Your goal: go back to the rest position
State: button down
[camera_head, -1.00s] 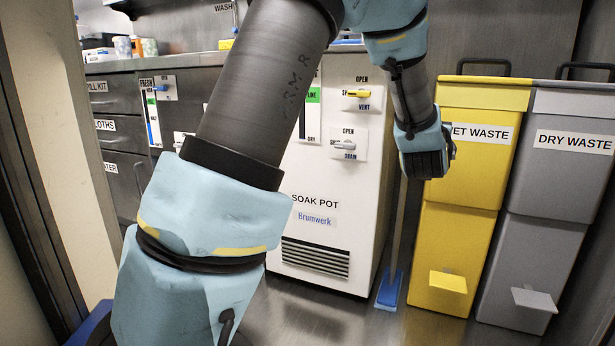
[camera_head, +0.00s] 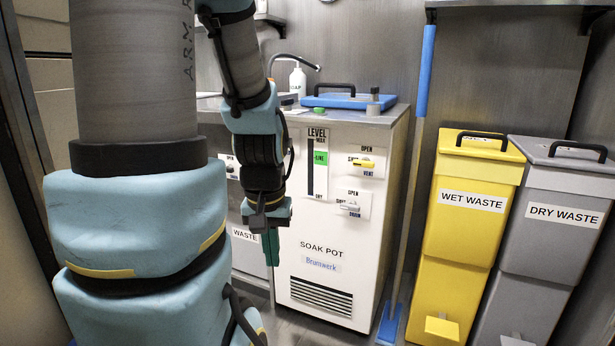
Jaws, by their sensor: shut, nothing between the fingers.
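My gripper (camera_head: 271,249) hangs pointing down near the middle of the head view, in front of the left front edge of the white soak pot cabinet (camera_head: 325,255). Its green fingers are together, with nothing seen between them. The gripper appears apart from the cabinet, though the exact gap is hard to judge. My arm fills the left side of the view and hides much of what lies behind it.
The soak pot has a blue lid (camera_head: 345,101) with a black handle on top, and VENT (camera_head: 368,163) and DRAIN (camera_head: 349,207) levers. Yellow wet waste (camera_head: 466,230) and grey dry waste (camera_head: 548,240) bins stand further right.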

notch_tip(320, 180, up, 35)
jog(key=p, duration=3.2)
jog(key=shift+f+p, duration=0.2)
jog(key=shift+p, duration=0.2)
